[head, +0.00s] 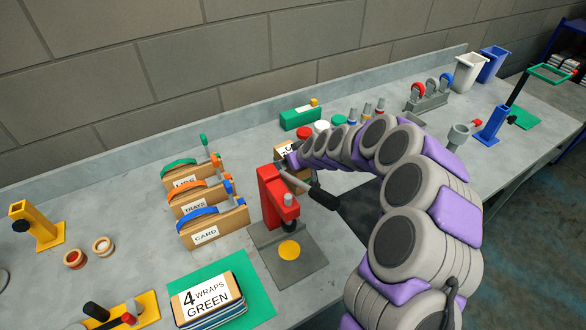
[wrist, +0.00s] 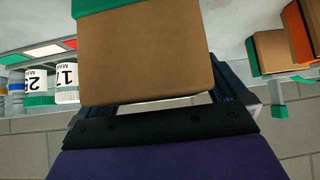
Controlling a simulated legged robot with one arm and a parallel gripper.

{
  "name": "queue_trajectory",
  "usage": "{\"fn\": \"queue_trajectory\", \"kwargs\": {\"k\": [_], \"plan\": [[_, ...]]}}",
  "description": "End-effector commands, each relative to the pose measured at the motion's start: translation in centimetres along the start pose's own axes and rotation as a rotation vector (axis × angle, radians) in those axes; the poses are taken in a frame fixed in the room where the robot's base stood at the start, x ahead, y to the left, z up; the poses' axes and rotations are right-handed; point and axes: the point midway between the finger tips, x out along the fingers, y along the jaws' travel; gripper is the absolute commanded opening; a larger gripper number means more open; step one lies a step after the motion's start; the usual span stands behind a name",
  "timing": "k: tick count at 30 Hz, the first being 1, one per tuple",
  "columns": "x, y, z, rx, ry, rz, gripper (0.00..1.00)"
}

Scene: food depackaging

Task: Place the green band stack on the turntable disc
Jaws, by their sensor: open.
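My gripper (wrist: 160,100) is open, its dark fingers on either side of a brown block with a green edge (wrist: 155,60). I cannot tell whether they touch it. A stack marked "4 WRAPS GREEN" (head: 207,298) lies on a green mat at the front; I cannot tell which is the green band stack. A yellow disc (head: 289,250) sits on the press's grey base; whether it is the turntable disc is unclear.
The red press (head: 274,200) stands close to my arm. Brown holders with green, orange and blue bands (head: 205,195) stand left of it. Capped jars (wrist: 66,85) are beside the block. A yellow stand (head: 40,228) and two rings (head: 90,252) are at the left.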

Motion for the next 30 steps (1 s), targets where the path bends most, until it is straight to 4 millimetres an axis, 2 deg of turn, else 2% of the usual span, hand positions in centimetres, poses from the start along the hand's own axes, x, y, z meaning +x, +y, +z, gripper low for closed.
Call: {"fn": "queue_trajectory", "kwargs": {"k": [2,5,27,30], "plan": [[-0.12,0.08,-0.03,0.0,0.001,0.0,1.0],[-0.13,0.12,-0.02,0.001,0.001,0.0,0.92],[-0.16,0.11,-0.08,0.001,0.002,0.0,0.21],[-0.17,0.11,-0.07,0.001,0.002,0.0,0.21]]}}
